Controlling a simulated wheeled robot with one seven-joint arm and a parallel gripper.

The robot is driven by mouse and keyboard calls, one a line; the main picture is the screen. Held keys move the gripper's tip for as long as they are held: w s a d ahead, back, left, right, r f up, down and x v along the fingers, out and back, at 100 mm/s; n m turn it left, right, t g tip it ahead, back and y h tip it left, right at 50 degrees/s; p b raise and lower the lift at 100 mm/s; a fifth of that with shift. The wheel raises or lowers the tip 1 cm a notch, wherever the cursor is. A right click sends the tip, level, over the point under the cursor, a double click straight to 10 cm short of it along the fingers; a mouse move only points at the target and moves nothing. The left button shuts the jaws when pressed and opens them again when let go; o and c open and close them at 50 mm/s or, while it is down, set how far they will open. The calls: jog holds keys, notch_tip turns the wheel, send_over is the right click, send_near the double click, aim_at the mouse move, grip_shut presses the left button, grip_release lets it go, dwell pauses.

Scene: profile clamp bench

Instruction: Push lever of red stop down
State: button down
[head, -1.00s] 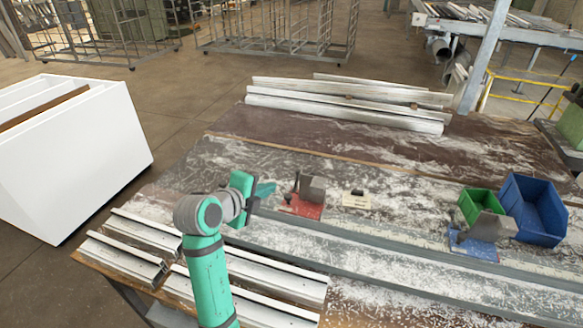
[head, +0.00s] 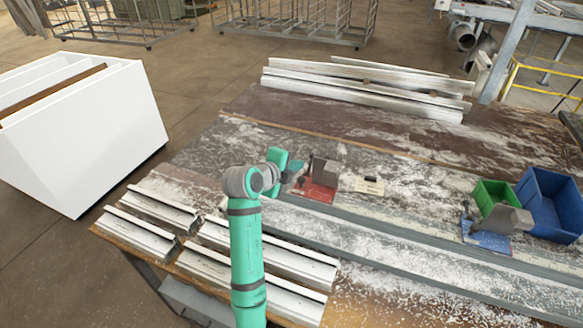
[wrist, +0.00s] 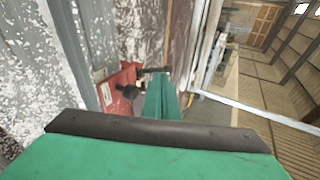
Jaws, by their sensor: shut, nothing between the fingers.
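The red stop (head: 318,191) sits on the bench with a grey block (head: 325,172) on its red base. In the head view its lever is largely hidden by my gripper (head: 296,168), which is close at its left side. In the wrist view the red stop (wrist: 108,92) lies just left of my shut, empty green fingers (wrist: 162,92). A dark bar with a black knob, seemingly the lever (wrist: 152,71), shows at the fingertips. I cannot tell whether the fingers touch it.
A small cream block (head: 370,186) is right of the stop. A blue-based stop (head: 487,241), a green bin (head: 487,190) and a blue bin (head: 560,220) are farther right. Metal profiles (head: 290,262) lie in front; more white profiles (head: 365,95) lie at the back.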

aim_at(311, 158)
jog(key=shift+w+d+f, duration=0.25)
jog(key=shift+w+d, duration=0.45)
jog(key=shift+w, duration=0.3)
jog(key=shift+w+d+f, duration=0.25)
jog(key=shift+w+d, duration=0.4)
jog(key=shift+w, duration=0.35)
jog(key=shift+w+d, duration=0.15)
